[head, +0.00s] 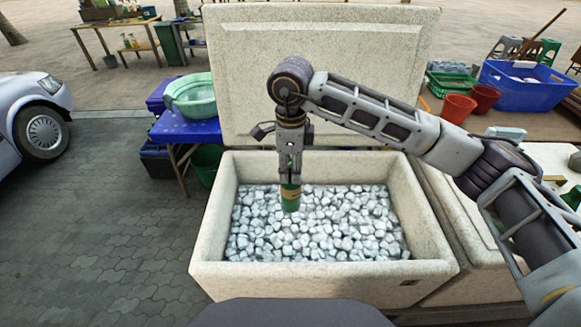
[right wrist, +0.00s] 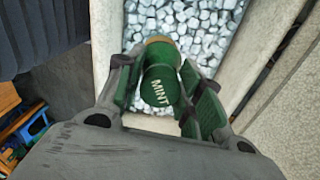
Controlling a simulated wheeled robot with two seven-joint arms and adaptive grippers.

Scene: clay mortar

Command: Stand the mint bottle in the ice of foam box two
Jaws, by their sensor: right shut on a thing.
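The mint bottle (head: 290,198) is green with a tan band and hangs from my right gripper (head: 290,180) over the ice. My right gripper is shut on it. The open foam box (head: 325,275) is cream and filled with ice cubes (head: 340,225). The bottle looks upright, at the left half of the ice; I cannot tell whether its lower end touches the ice. No box number is readable. My left gripper is not in view.
The box's lid (head: 325,75) stands open behind it. A second foam box (head: 470,245) is close on the right, partly behind my right arm. A blue table with a green basin (head: 190,97) stands at left. Red buckets (head: 458,107) and a blue crate (head: 525,88) are at back right.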

